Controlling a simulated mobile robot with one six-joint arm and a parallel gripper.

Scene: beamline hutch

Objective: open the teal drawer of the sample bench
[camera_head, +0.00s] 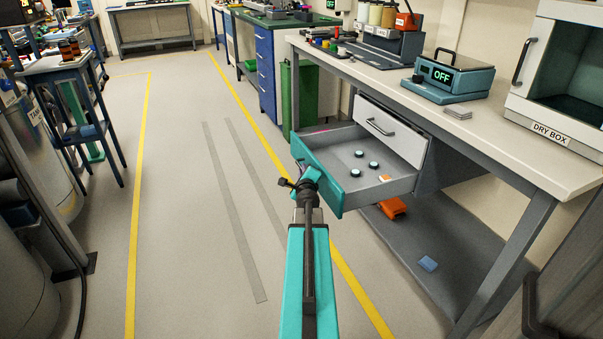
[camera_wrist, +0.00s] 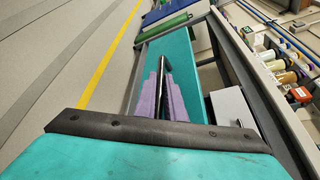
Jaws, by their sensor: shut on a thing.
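The teal drawer (camera_head: 316,163) of the sample bench (camera_head: 480,116) is pulled well out, and its grey inside shows. Several small round white-topped pieces (camera_head: 359,173) and an orange piece (camera_head: 385,178) lie in it. My gripper (camera_head: 303,187) is at the outer side of the teal front, low in the head view. In the wrist view its purple fingers (camera_wrist: 163,85) are shut around the drawer's dark handle (camera_wrist: 165,68), against the teal front (camera_wrist: 183,62). The fingertips are small and partly hidden in the head view.
A closed white drawer (camera_head: 392,132) sits above the teal one. A green bin (camera_head: 300,95) stands behind the drawer. The floor to the left is clear, with yellow lines.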

